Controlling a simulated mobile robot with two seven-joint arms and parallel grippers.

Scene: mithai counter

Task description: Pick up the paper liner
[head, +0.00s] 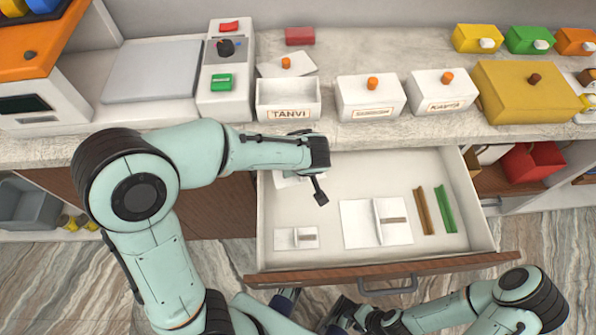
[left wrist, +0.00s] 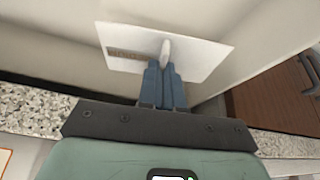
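A white paper liner with an upright tab and a brown printed strip (left wrist: 205,58) is in the left wrist view. In the head view, part of a white liner (head: 287,181) shows under my left arm at the drawer's back left. My left gripper (left wrist: 164,68) has its blue fingers close together on the liner's tab. I cannot tell whether the liner is clear of the drawer floor. My left fingertips are hidden in the head view. My right gripper (head: 338,316) is low in front of the drawer, partly cut off, its fingers unclear.
The open drawer (head: 345,175) also holds a small liner card (head: 296,238), a larger one (head: 361,228), a brown strip (head: 422,211) and a green strip (head: 445,208). Lidded boxes, including a yellow one (head: 522,95), and a scale (head: 152,72) stand on the counter behind.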

